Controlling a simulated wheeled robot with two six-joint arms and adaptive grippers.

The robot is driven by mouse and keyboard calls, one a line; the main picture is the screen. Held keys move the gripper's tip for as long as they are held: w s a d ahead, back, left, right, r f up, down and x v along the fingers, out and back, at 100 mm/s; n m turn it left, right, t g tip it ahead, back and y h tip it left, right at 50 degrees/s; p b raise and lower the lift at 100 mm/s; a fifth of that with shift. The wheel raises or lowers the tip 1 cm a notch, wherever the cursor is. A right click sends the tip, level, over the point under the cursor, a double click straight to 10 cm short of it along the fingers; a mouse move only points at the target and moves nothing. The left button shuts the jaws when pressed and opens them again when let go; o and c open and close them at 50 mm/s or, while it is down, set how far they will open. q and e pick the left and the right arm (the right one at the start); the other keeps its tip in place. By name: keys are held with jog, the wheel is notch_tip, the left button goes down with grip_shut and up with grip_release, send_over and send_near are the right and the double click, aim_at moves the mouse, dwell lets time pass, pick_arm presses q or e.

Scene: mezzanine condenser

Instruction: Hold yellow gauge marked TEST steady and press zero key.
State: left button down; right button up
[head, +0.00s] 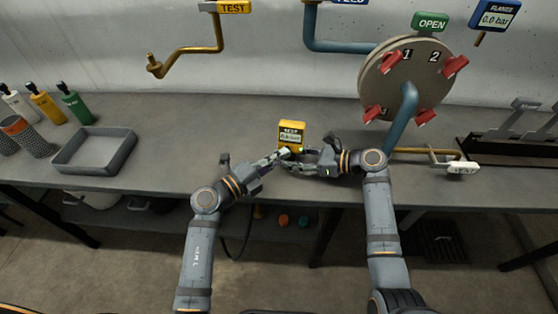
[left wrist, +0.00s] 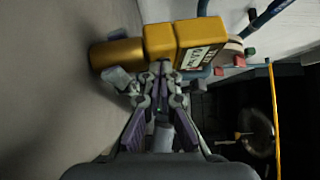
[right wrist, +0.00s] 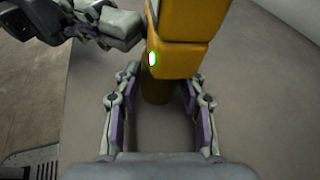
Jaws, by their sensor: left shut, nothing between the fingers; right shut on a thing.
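The yellow gauge marked TEST (head: 291,134) is upright at the front part of the bench, its display too small to read. My right gripper (right wrist: 160,85) is shut around the gauge's lower part, at its brass stem (right wrist: 155,92). A small white-and-green lit key (right wrist: 152,59) shows on the yellow body in the right wrist view. My left gripper (head: 286,154) is shut and empty, its fingertips close to the gauge. In the left wrist view its tips (left wrist: 160,70) are at the gauge body (left wrist: 160,42); I cannot tell whether they touch, and the key is not visible there.
A grey tray (head: 95,152) and several bottles stand at the left of the bench. A round plate with red valve handles (head: 405,80) and a blue pipe (head: 403,120) stand behind right.

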jog(key=shift+s+a, duration=0.1)
pick_arm(q)
jog(key=s, duration=0.3)
jog(key=s+a, duration=0.1)
jog(key=s, duration=0.1)
jog(key=shift+f, duration=0.25)
pick_arm(e)
jog(key=shift+c, duration=0.4)
pick_arm(q)
jog(key=v, duration=0.8)
jog(key=shift+s+a, duration=0.2)
jog(key=shift+a, duration=0.15)
jog(key=shift+r, duration=0.15)
pick_arm(e)
jog(key=o, duration=0.9)
jog(key=shift+o, duration=0.2)
